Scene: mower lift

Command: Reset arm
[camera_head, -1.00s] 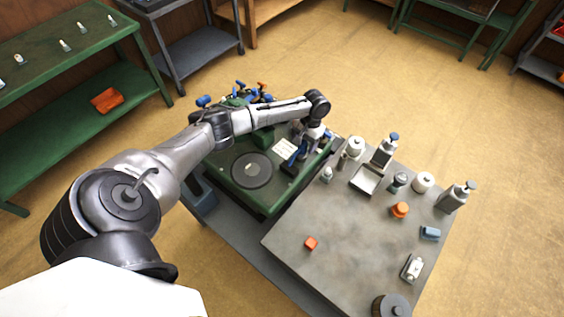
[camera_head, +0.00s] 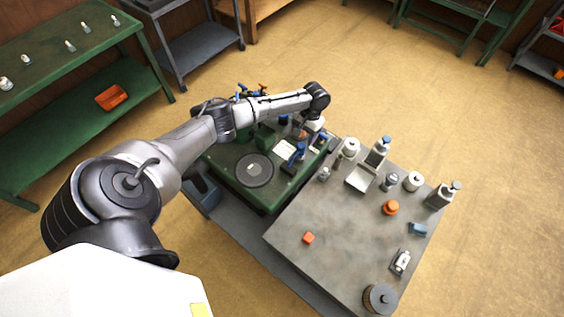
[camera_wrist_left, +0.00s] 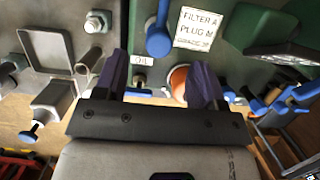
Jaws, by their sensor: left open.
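My left arm reaches in from the left over the green mower deck (camera_head: 225,164), and its wrist bends down at the far right of the deck. In the head view my left gripper (camera_head: 302,134) is small and partly hidden by the wrist. In the left wrist view the gripper (camera_wrist_left: 160,84) has its two purple fingers apart. An orange round part (camera_wrist_left: 180,82) shows between and beyond the fingers; I cannot tell how far beyond. A small "OIL" label (camera_wrist_left: 143,61) lies beside it. I see nothing held. My right gripper is not in view.
A blue-handled part (camera_wrist_left: 158,38) and a paper label (camera_wrist_left: 198,27) are near the fingers. A green shelf (camera_head: 75,125) stands at left.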

